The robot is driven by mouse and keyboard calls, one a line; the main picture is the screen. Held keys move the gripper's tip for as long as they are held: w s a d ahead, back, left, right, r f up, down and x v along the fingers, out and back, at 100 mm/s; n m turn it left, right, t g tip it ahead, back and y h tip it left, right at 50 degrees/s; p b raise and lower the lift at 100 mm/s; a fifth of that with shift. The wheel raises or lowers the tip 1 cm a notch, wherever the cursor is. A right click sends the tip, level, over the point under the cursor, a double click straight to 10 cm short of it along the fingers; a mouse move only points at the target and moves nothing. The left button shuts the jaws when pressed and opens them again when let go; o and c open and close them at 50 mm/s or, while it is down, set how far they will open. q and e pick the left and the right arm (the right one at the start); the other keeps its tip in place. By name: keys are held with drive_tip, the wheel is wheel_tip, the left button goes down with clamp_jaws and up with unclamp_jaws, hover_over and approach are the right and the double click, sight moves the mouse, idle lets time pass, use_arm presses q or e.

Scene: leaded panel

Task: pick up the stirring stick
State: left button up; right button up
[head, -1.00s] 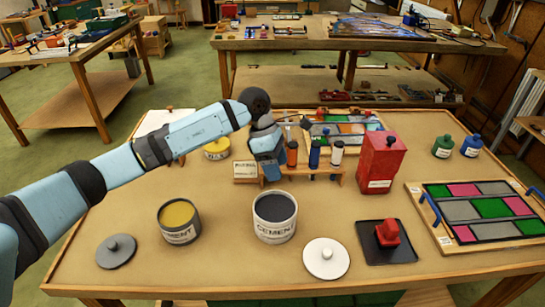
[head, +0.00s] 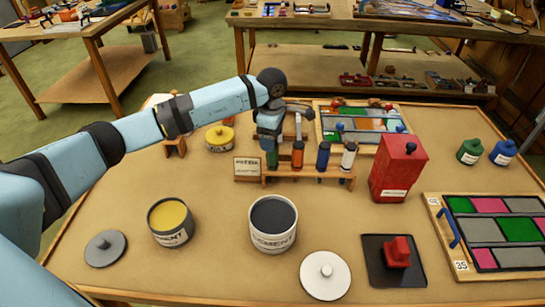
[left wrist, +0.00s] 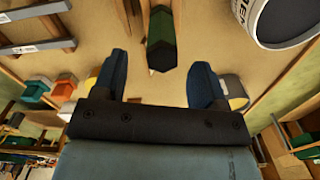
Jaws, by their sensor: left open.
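I cannot single out a stirring stick with certainty. A wooden rack (head: 300,176) in the middle of the table holds upright pieces with green (head: 271,158), orange (head: 298,156), blue (head: 323,156) and white (head: 348,156) bodies. My left gripper (head: 268,138) is over the rack's left end, just above the green piece, and partly hides it. In the left wrist view my left gripper (left wrist: 159,64) is open, with the dark green piece (left wrist: 160,42) showing between and beyond its fingers; contact cannot be told. My right gripper is not in view.
Nearer stand a grey-filled cement can (head: 273,240) and a yellow-filled can (head: 172,232). Lids (head: 325,275) and a red block on a dark plate (head: 378,275) lie in front. A red box (head: 398,168) and a leaded panel (head: 495,235) are to the right.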

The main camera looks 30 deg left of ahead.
sight(272, 163)
use_arm(q)
drive_tip(key=shift+s+d+f, duration=0.1)
drive_tip(key=shift+f, duration=0.4)
wheel_tip(272, 163, down, 4)
drive_tip(key=shift+f+p, duration=0.1)
drive_tip(key=shift+p, duration=0.65)
drive_tip(key=c, duration=1)
